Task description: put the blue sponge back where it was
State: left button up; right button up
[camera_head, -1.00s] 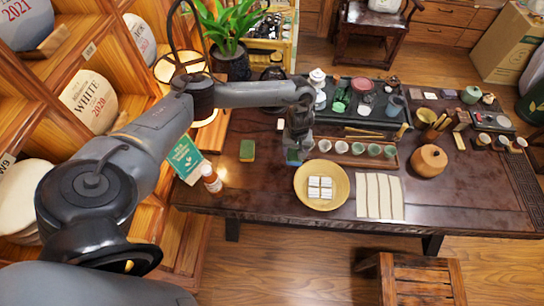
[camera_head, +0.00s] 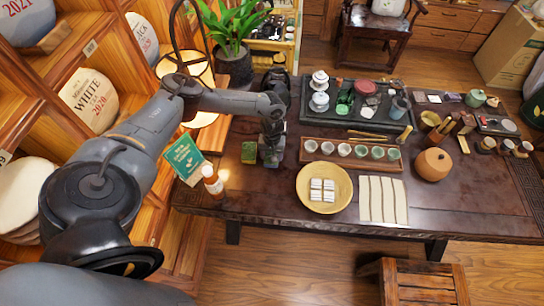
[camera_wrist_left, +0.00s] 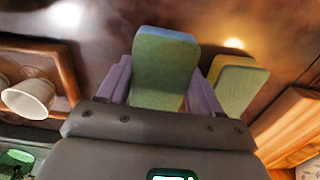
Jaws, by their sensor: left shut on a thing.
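A second sponge (camera_head: 248,152), green with a yellow side, lies on the table just left of the gripper. It also shows in the left wrist view (camera_wrist_left: 236,84), right of the held sponge. My right gripper is not in view.
A wooden tray with several small cups (camera_head: 360,165) lies right of the gripper. A round yellow plate (camera_head: 305,197) with white pieces is in front. A bottle (camera_head: 212,182) and a green card (camera_head: 185,158) stand at the left edge. Bare tabletop lies in front of the sponges.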

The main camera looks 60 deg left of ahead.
pick_arm(q)
jog(key=shift+f, duration=0.55)
jog(key=shift+f, duration=0.1)
jog(key=o, duration=1)
notch_tip(320, 180, up, 11)
jog(key=shift+f+p, duration=0.2)
jog(key=shift+p, duration=0.75)
jog(key=shift+r, duration=0.85)
